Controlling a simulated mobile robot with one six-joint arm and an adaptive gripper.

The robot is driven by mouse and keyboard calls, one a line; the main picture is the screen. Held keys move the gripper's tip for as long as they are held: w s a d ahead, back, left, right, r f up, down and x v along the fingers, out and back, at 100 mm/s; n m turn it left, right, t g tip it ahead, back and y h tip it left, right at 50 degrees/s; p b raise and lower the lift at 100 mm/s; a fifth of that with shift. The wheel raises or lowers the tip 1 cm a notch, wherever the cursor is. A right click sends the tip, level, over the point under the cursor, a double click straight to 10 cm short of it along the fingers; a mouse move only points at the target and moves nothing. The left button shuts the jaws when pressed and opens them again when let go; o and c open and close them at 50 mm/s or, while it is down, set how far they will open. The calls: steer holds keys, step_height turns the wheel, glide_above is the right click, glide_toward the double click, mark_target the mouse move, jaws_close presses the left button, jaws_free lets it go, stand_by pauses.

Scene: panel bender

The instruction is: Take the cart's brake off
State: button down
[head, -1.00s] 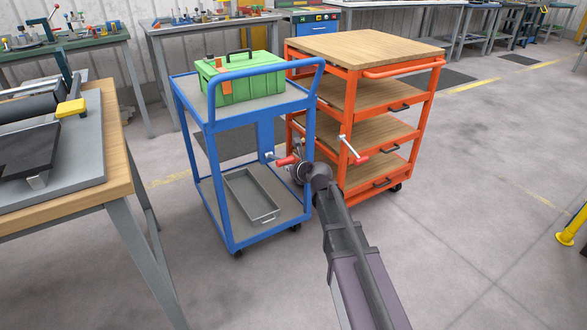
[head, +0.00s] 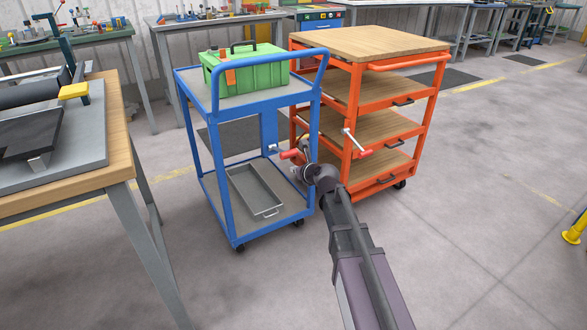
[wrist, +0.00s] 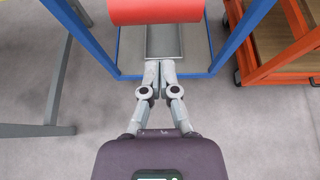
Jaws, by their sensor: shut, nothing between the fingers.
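The blue cart (head: 219,190) stands at the centre of the head view. A lever with a red grip (head: 289,154) is mounted on a blue plate on its right side. In the wrist view a large red cylinder, this grip (wrist: 155,10), shows close at the top edge. My gripper (wrist: 159,64) is shut and empty, its fingertips together just below the grip in the picture and apart from it. In the head view my wrist partly hides the gripper beside the cart's right front post.
A green toolbox (head: 262,73) sits on the blue cart's top, and a grey tray (head: 252,190) on its lower shelf. An orange cart (head: 354,110) with its own red-tipped lever (head: 350,140) stands close at right. A workbench (head: 118,140) is at left.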

steer(key=s+d+r+p, duration=0.3)
steer(key=s+r+p, duration=0.2)
steer(key=r+p, duration=0.2)
steer(key=shift+s+r+p, duration=0.2)
steer(key=shift+r+p, duration=0.2)
steer(key=shift+p, duration=0.2)
stand_by(0.6)
steer(key=s+d+f+n+g+h, duration=0.2)
steer(key=s+d+f+n+g, duration=0.15)
steer(key=s+n, duration=0.55)
steer(key=s+d+f+n+g+h, duration=0.2)
steer(key=s+d+f+n+g, duration=0.15)
steer(key=s+n, duration=0.55)
steer(key=s+d+f+n+g+h, duration=0.25)
steer(key=s+d+n+g, duration=0.2)
steer(key=n, duration=0.75)
step_height(320, 180, up, 32)
steer(key=p, duration=3.3)
steer(key=shift+s+a+r, duration=0.25)
steer(key=shift+s+a, duration=0.1)
steer(key=shift+a, duration=0.1)
